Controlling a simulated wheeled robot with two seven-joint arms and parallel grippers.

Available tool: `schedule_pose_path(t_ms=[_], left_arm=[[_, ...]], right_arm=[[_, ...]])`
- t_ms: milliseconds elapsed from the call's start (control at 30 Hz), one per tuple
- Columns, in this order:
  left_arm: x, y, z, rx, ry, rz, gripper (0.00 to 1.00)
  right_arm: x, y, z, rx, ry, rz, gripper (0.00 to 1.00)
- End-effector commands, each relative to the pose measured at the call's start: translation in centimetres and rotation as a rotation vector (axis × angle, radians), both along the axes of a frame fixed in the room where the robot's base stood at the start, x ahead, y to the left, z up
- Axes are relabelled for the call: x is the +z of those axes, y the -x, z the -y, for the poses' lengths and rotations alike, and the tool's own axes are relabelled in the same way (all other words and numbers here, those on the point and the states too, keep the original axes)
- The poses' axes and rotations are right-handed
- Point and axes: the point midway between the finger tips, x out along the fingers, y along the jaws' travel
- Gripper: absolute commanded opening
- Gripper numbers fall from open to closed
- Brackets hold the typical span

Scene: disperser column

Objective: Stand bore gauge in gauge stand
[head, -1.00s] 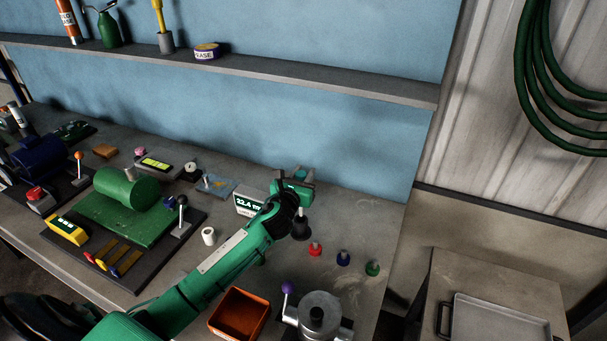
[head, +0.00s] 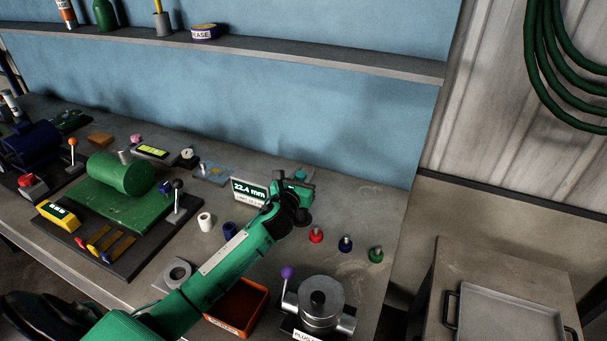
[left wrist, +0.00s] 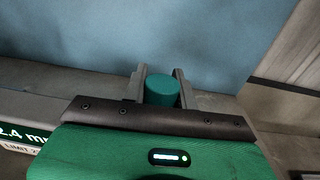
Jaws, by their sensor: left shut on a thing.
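My left gripper (head: 303,180) is over the back right of the bench, shut on a teal round-topped piece, which I take to be the bore gauge (left wrist: 162,91). In the left wrist view the piece stands between the two grey fingers (left wrist: 161,88); its lower part is hidden behind the gripper body. A dark round piece (head: 304,217) shows just below the gripper and may be the gauge stand; the arm partly covers it, and I cannot tell whether the gauge touches it. My right gripper is not in view.
A display reading 22.4 mm (head: 248,191) stands just left of the gripper. Red (head: 316,235), blue (head: 345,244) and green (head: 376,254) knobbed pieces stand to the right. An orange bin (head: 240,307) and a grey fixture (head: 320,305) are in front. A shelf (head: 330,60) runs above.

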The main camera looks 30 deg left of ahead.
Motion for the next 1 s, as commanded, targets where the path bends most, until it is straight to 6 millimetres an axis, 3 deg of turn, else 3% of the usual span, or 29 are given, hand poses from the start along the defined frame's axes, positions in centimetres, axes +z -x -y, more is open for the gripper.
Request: schedule_pose_path(t_ms=[200,233,367,767,1000], left_arm=[[0.1,0.0,0.0,0.0,0.0,0.001,0.05],[0.1,0.0,0.0,0.0,0.0,0.001,0.3],[0.1,0.0,0.0,0.0,0.0,0.001,0.53],[-0.1,0.7,0.0,0.0,-0.001,-0.001,0.53],[-0.3,4.5,0.4,-0.002,-0.003,0.0,0.53]], right_arm=[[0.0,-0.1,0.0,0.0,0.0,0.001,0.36],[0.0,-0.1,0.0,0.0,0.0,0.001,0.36],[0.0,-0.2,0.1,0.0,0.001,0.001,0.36],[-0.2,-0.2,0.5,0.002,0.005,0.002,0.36],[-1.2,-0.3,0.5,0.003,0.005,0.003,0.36]])
